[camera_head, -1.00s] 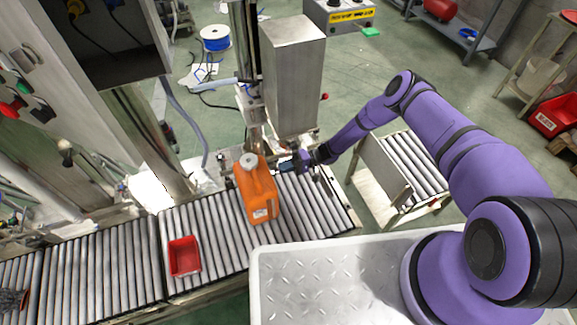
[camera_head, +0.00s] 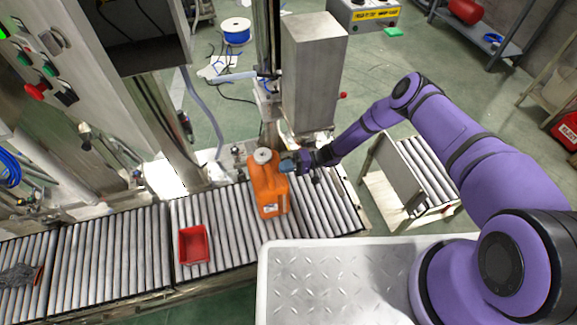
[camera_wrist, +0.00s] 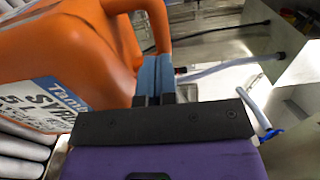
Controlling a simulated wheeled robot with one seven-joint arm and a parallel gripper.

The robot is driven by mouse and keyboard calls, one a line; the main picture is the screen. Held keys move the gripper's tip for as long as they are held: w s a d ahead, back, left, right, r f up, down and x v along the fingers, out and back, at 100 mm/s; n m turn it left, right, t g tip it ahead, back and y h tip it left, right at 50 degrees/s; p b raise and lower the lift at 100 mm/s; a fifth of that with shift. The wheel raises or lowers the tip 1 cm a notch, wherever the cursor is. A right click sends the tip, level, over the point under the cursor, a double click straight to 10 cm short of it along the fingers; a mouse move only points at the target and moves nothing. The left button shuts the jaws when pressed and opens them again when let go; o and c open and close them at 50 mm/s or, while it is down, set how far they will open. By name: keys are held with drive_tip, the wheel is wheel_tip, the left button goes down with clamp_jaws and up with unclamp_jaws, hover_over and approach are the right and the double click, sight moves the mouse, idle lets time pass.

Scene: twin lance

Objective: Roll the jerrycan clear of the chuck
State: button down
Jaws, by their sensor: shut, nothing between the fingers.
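The orange jerrycan (camera_head: 268,188) stands upright on the roller conveyor, its pale cap (camera_head: 263,155) on top. A vertical metal column (camera_head: 268,100) rises behind the cap; I cannot clearly make out the chuck or its gap to the cap. My gripper (camera_head: 288,163) is to the right of the jerrycan's upper part. In the wrist view, my shut blue fingers (camera_wrist: 155,70) are beside the jerrycan (camera_wrist: 70,50) and its handle, with nothing between them. They look very close to the orange side; I cannot tell whether they touch.
A red bin (camera_head: 194,245) sits on the rollers left of the jerrycan. The conveyor (camera_head: 120,250) runs left with bare rollers between items. A tall metal box (camera_head: 313,75) stands behind my gripper. A separate roller stand (camera_head: 425,170) is at right.

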drive_tip(key=shift+x, duration=1.3)
